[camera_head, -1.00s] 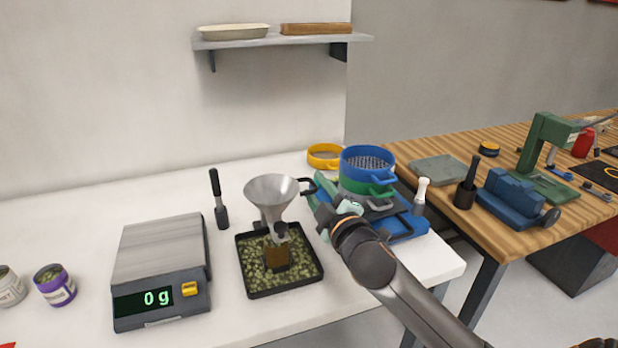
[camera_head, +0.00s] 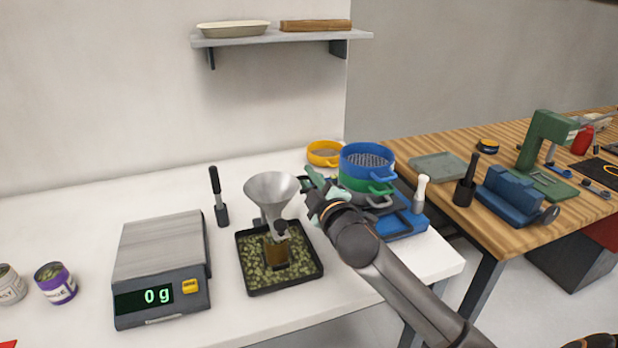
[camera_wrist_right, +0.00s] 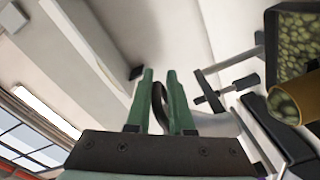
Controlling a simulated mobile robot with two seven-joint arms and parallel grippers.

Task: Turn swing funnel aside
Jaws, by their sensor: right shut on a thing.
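The swing funnel (camera_head: 271,186) is a grey metal cone above a black tray (camera_head: 246,278) of green pellets. A brown tube (camera_head: 275,252) stands in the tray below the funnel. My right gripper (camera_head: 314,184) is at the right of the funnel's rim. In the right wrist view, its green fingers (camera_wrist_right: 159,100) are shut on the funnel's dark handle (camera_wrist_right: 158,106), and part of the grey cone (camera_wrist_right: 215,124) shows beside them. In the head view the gripper mostly hides the handle. My left gripper is not in view.
A scale (camera_head: 163,265) reading 0 g stands left of the tray. A black-handled tool (camera_head: 217,196) stands behind. Blue and green sieves (camera_head: 367,164) and a blue tray (camera_head: 405,226) are close to my right arm. A yellow ring (camera_head: 324,153) lies behind.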

